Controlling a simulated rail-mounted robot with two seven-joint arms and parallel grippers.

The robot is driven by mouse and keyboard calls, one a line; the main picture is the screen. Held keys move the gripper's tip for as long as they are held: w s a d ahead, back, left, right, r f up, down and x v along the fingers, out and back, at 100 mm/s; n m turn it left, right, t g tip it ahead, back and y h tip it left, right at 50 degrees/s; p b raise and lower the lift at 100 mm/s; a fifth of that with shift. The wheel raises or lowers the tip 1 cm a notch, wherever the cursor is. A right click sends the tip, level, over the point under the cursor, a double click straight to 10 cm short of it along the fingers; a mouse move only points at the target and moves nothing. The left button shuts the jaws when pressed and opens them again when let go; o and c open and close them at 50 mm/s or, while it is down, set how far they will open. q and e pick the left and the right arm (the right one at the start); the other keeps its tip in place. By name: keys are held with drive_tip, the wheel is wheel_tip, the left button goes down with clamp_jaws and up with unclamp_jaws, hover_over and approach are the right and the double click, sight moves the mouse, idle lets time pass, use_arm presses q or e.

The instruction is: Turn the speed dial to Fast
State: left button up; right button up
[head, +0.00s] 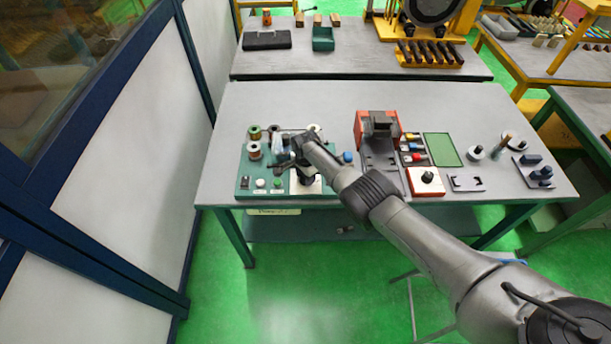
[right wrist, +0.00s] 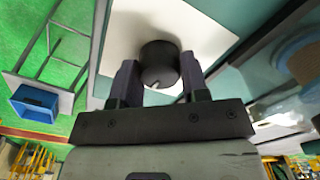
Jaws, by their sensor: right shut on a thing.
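The speed dial is a round black knob (right wrist: 159,62) on a white plate (right wrist: 205,38), seen in the right wrist view. A short pale mark shows on the knob; no speed lettering is readable. My right gripper (right wrist: 159,78) has one finger on each side of the knob and is shut on it. My left gripper is not in view.
Wire spools (head: 254,151) stand on the panel's back left. A green button (head: 277,183) and a white button (head: 260,183) sit left of the gripper. A red and grey fixture (head: 379,145) and another black knob (head: 428,177) stand to the right.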

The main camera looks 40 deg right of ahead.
drive_tip(key=o, duration=0.8)
drive_tip(key=shift+o, duration=0.6)
drive_tip(key=shift+r, duration=0.1)
wheel_tip(320, 180, up, 6)
drive_tip(key=p, duration=0.5)
drive_tip(key=shift+r, duration=0.15)
wheel_tip(320, 180, up, 7)
drive_tip(key=p, duration=0.2)
drive_tip(key=shift+r+p, duration=0.2)
drive_tip(key=shift+p, duration=0.1)
